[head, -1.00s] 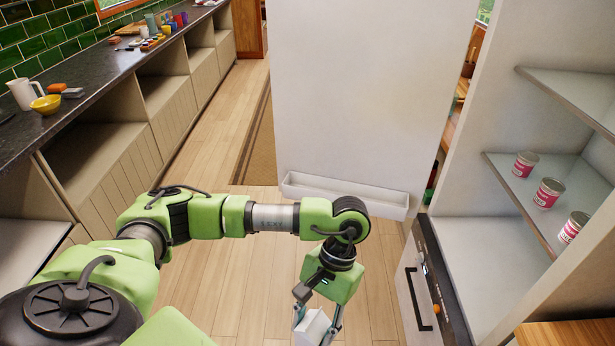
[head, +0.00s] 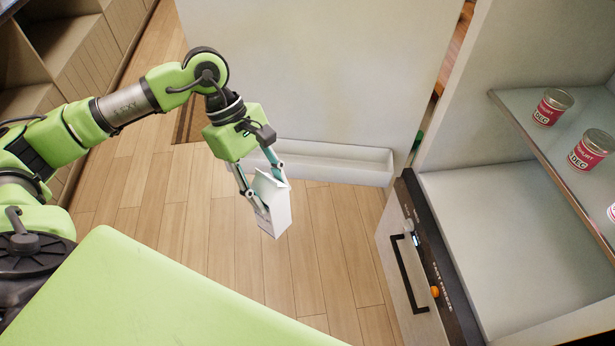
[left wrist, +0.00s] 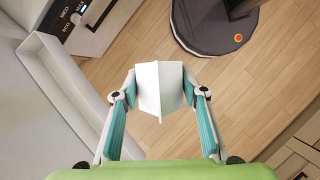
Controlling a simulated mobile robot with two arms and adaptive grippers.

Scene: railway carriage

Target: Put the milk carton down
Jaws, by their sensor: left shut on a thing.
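The milk carton (head: 272,203) is white with a gabled top. My left gripper (head: 266,188) is shut on it and holds it in the air above the wooden floor, in front of the open fridge door. The carton is slightly tilted in the head view. In the left wrist view the carton (left wrist: 160,90) sits between the two teal-padded fingers, seen from its gabled top. My right gripper is in neither view.
An open white door (head: 310,70) with a low door bin (head: 335,163) stands ahead. At right, the white cabinet has a bare lower floor (head: 490,220) and a shelf (head: 535,110) with red-labelled cans (head: 553,107). A dark-trimmed front panel (head: 435,270) has a handle and knobs.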

